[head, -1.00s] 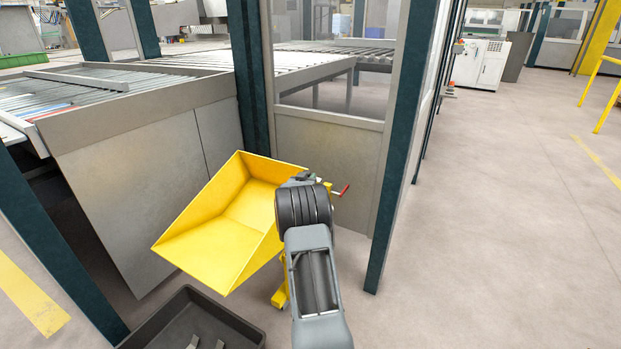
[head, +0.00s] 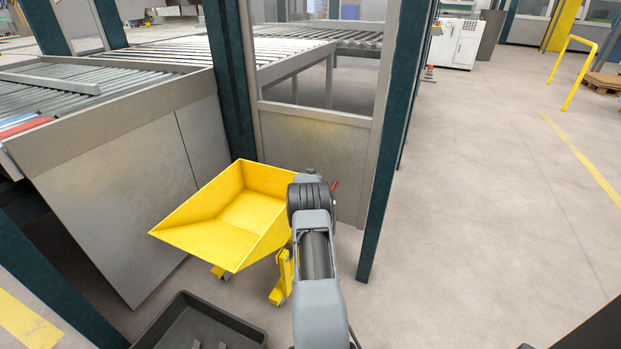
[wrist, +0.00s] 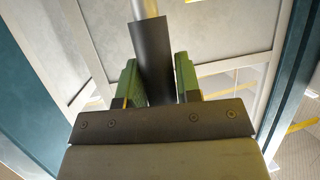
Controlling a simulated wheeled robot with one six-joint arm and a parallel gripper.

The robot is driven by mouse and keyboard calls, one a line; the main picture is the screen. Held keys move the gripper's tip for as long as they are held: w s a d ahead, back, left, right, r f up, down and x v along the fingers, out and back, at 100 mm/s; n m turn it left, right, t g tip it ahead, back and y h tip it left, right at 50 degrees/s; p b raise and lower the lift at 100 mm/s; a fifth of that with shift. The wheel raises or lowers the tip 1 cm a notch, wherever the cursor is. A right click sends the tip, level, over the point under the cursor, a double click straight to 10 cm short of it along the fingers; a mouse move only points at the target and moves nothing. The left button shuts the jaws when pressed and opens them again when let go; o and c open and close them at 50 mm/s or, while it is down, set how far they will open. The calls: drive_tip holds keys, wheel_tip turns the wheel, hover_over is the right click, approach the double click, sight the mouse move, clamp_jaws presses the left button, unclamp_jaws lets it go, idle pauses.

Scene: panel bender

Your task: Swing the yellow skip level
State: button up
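The yellow skip (head: 215,237) stands tilted in the head view, its open mouth sloping down toward the front left. My gripper is at the skip's right side; in the head view my wrist hides its fingers. In the wrist view my gripper (wrist: 157,80) has its two green fingers on either side of a black grip (wrist: 152,60) on a silver rod, and looks shut on it. Where the rod joins the skip is hidden. A red tip (head: 335,185) shows just right of my wrist.
A dark open bin (head: 190,325) is in front of the skip. A grey panel and roller table (head: 120,185) stand left, dark green posts (head: 385,150) behind and right. Yellow feet (head: 280,285) show under the skip. The floor to the right (head: 480,220) is clear.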

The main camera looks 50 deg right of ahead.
drive_tip(key=shift+o, duration=0.8)
drive_tip(key=shift+d+f, duration=0.15)
drive_tip(key=shift+f, duration=0.05)
drive_tip(key=shift+o, duration=1.3)
drive_tip(key=shift+r, duration=0.1)
drive_tip(key=p+v, duration=0.1)
drive_tip(key=v, duration=1.2)
drive_tip(key=shift+a+r, duration=0.2)
drive_tip(key=shift+a, duration=0.2)
